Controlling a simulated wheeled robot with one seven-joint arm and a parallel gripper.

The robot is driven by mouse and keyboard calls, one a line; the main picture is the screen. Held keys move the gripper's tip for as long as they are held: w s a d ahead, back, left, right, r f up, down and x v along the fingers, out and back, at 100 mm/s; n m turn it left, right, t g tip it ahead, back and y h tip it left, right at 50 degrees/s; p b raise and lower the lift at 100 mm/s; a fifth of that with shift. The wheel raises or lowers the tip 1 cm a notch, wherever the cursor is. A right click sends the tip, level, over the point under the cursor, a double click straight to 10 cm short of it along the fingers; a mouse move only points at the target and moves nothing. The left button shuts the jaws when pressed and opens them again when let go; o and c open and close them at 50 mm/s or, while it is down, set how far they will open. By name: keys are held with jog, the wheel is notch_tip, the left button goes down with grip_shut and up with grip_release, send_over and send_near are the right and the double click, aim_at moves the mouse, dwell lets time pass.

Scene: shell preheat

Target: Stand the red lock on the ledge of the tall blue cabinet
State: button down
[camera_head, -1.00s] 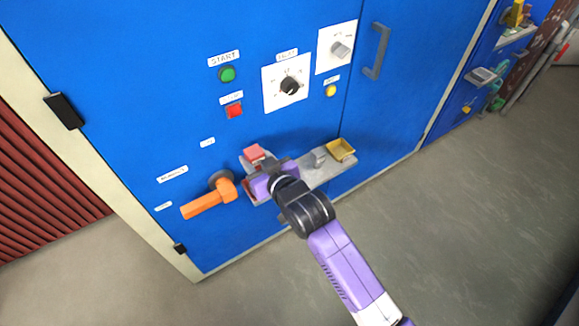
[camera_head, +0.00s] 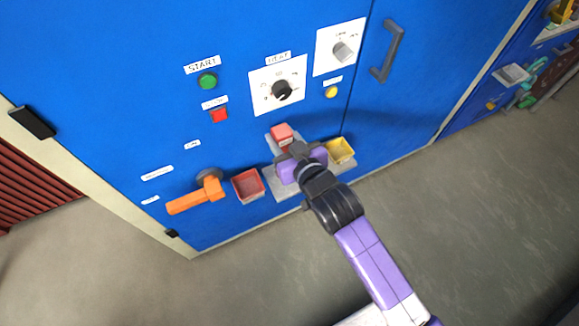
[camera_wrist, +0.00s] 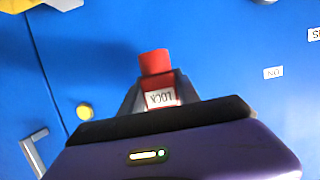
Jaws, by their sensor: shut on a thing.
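The red lock (camera_head: 282,133) is held in my gripper (camera_head: 287,148), in front of the tall blue cabinet (camera_head: 130,80). In the wrist view the lock (camera_wrist: 154,63) has a white label reading LOCK and sits between the fingertips (camera_wrist: 157,92). The grey ledge (camera_head: 283,189) juts from the cabinet's lower front, partly hidden by my purple gripper body. In the head view the lock appears at the ledge's back edge; whether it touches the ledge or hangs above it cannot be told.
A red bin (camera_head: 248,186) is at the ledge's left end and a yellow bin (camera_head: 341,150) at its right. An orange handle (camera_head: 196,195) sticks out to the left. Above are a green button (camera_head: 207,81), a red button (camera_head: 219,115) and a black dial (camera_head: 281,91).

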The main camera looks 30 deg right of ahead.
notch_tip(320, 180, down, 16)
jog(key=b, duration=0.3)
jog(key=shift+r, duration=0.1)
jog(key=shift+b, duration=0.3)
jog(key=c, duration=0.9)
grip_release()
jog(key=v, duration=1.2)
jog(key=shift+p, duration=0.3)
